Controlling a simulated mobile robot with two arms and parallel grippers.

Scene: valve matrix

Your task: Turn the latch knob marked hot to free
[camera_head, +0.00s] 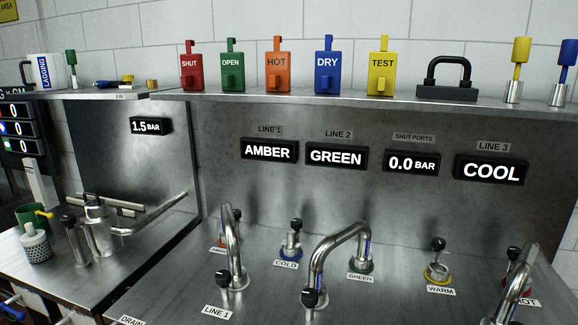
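The latch knob marked hot (514,253) is at the right of the steel counter, with a black top. Its stem and base are largely behind a curved steel pipe (517,280). The white HOT label (529,302) lies in front of its base, partly covered by the pipe. An orange tag marked HOT (278,67) stands on the shelf above. Neither of my grippers is in view. The knob's exact turn position cannot be told.
Other knobs marked COLD (296,224), GREEN (361,266) and WARM (438,243) stand on the counter. Curved pipes (340,240) rise among them. Displays such as COOL (491,170) line the back panel. A steel jug (98,228) stands at left.

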